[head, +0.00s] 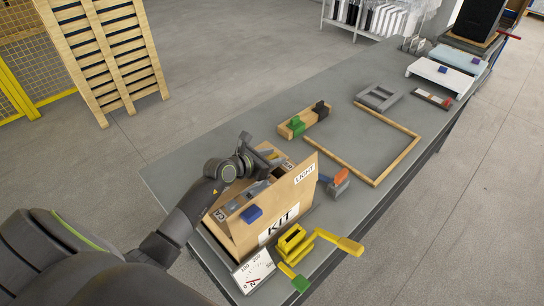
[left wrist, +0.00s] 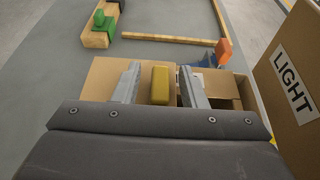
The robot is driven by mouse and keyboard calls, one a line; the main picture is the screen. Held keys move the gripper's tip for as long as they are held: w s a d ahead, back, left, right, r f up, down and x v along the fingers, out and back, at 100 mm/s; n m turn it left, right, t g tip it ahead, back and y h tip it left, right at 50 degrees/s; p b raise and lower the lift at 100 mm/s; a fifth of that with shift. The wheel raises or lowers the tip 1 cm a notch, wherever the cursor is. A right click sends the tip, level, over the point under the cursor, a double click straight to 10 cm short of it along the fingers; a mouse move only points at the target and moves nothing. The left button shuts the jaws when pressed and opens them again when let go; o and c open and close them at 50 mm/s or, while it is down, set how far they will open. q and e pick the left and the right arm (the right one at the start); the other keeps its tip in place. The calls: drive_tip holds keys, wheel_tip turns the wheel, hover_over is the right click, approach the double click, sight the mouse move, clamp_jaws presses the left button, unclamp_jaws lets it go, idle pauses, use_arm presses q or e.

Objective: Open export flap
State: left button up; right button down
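An open cardboard box labelled KIT (head: 279,222) stands at the near end of the grey table. Its flap marked LIGHT (head: 305,174) stands raised on the far right side; this flap also shows at the right of the left wrist view (left wrist: 292,80). No label reading export is legible. My left gripper (head: 263,172) is over the box top. In the left wrist view its two grey fingers (left wrist: 160,88) are apart, with a yellow block (left wrist: 160,86) between them and gaps on both sides. A cardboard panel (left wrist: 103,77) lies beneath. My right gripper is not in view.
A yellow crank-like fixture (head: 293,240) and a white dial plate (head: 254,270) stand close by. A wooden frame (head: 410,150) and a wooden block with green and black pieces (head: 299,123) lie beyond. The table's left strip is clear.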

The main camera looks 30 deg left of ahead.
use_arm(q)
clamp_jaws()
